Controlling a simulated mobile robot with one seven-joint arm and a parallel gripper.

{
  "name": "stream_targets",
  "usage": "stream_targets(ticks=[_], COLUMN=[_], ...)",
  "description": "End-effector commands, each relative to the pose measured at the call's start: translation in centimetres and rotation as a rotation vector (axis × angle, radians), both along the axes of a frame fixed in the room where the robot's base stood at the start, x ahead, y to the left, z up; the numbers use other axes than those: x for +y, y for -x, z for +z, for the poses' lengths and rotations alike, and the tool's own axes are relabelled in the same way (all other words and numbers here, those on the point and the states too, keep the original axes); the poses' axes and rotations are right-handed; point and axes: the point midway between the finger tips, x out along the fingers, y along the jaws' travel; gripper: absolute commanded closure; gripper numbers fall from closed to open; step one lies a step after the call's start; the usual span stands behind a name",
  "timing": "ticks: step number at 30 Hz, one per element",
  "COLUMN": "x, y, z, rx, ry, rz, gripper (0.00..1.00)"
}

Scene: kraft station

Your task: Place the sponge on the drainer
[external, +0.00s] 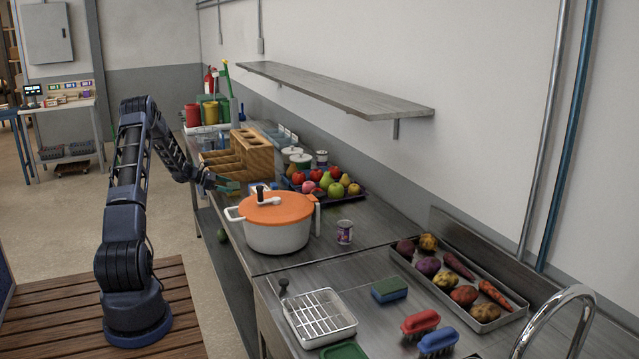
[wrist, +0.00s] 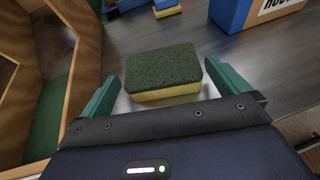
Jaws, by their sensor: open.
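A sponge (wrist: 160,72) with a dark green top and a yellow underside lies flat on the metal counter in the wrist view. My gripper (wrist: 161,84) is open, with one green finger on each side of the sponge; I cannot tell whether they touch it. In the external view my gripper (external: 222,184) is low over the far counter, beside the wooden bins, and this sponge cannot be made out there. The drainer (external: 320,317), a white wire rack in a tray, stands at the front left of the near counter. A green and blue sponge (external: 389,289) lies right of it.
An orange-lidded pot (external: 276,222) and a small can (external: 344,232) stand between my gripper and the drainer. Wooden bins (external: 240,155) and a fruit tray (external: 359,196) are close by. A vegetable tray (external: 483,316) and brushes (external: 437,342) lie right of the drainer. A shelf (external: 335,92) overhangs.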

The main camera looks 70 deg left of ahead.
Motion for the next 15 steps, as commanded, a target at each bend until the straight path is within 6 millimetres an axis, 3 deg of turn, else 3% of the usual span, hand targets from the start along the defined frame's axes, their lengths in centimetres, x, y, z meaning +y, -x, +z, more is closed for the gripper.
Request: stream_targets(ticks=[7,15], x=[-0.7,-0.8], y=[-3.0,-3.4], z=[-1.4,-1.6], rx=[0.001,0.001], ry=[0.001,0.000], rz=[-0.002,0.000], gripper=[0.00,0.00])
